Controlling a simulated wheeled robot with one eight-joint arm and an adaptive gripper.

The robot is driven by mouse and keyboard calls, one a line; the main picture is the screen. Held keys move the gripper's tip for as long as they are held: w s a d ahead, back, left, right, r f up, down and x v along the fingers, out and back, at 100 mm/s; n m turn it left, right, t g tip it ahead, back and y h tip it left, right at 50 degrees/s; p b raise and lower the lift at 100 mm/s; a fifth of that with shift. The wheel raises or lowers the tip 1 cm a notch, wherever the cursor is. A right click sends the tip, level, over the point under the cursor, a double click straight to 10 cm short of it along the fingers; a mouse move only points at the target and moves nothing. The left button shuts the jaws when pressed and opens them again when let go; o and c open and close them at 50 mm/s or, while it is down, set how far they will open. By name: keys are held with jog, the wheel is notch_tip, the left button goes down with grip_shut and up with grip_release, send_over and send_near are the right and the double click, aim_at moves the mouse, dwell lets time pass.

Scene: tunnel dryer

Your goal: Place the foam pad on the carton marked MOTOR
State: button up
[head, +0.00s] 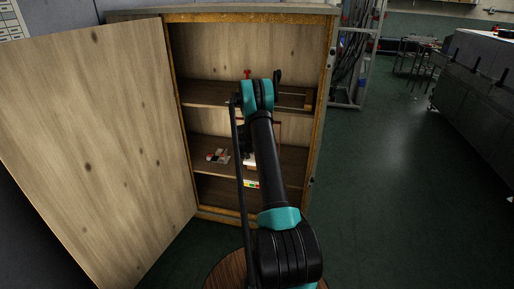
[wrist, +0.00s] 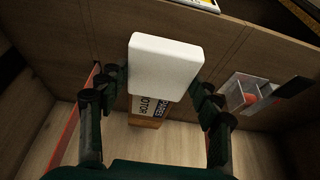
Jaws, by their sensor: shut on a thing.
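The white foam pad (wrist: 166,66) is a rounded block in the wrist view. My gripper (wrist: 162,88) is shut on it, with one finger at each side. The carton marked MOTOR (wrist: 147,121) shows just below the pad in the picture, with part of its dark label and brown cardboard visible. The pad hides the rest of the carton. I cannot tell whether pad and carton touch. In the head view my arm reaches into an open wooden cabinet and mostly hides the gripper; a small white patch shows beside the arm at the middle shelf.
A clear bin (wrist: 243,93) with red contents stands right of the gripper in the wrist view. The cabinet door (head: 95,140) is swung open at left. Small items (head: 217,156) lie on the shelf left of my arm. Open floor (head: 400,190) lies to the right.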

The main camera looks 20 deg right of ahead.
jog(key=w+d, duration=0.3)
jog(key=w, duration=0.1)
jog(key=w+d, duration=0.3)
jog(key=w, duration=0.1)
jog(key=w+d, duration=0.2)
jog(key=w, duration=0.3)
jog(key=shift+w+d, duration=0.1)
jog(key=shift+d, duration=0.3)
jog(key=shift+f, duration=0.25)
jog(key=shift+f, duration=0.1)
jog(key=o, duration=0.8)
